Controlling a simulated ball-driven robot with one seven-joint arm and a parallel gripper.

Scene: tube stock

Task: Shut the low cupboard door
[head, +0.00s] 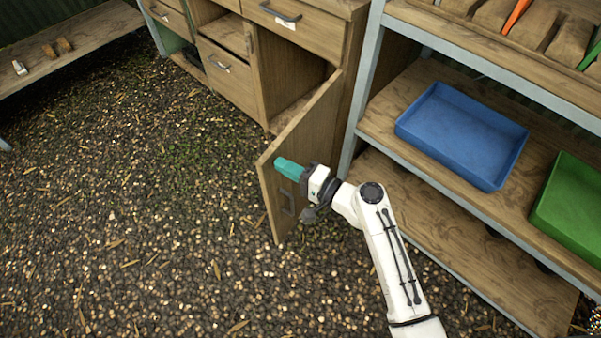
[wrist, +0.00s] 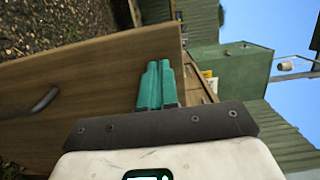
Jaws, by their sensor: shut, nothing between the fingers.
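The low cupboard door (head: 300,153) is a wooden panel hinged at the right of the cupboard opening, and it stands wide open toward me. Its dark handle (head: 287,201) is on the face toward my arm. The handle also shows in the wrist view (wrist: 38,101) at the left. My gripper (head: 288,167), with teal fingers, is shut and empty. It is at the outer face of the door near its free edge, above the handle. In the wrist view the fingers (wrist: 160,84) overlap the door panel (wrist: 95,90); I cannot tell whether they touch it.
The wooden cupboard (head: 308,30) has drawers above and beside the opening. On the right, a metal-framed shelf (head: 395,95) carries a blue tray (head: 462,135) and a green tray (head: 575,208). A low bench (head: 75,45) is at upper left. The gravel floor (head: 130,190) is clear.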

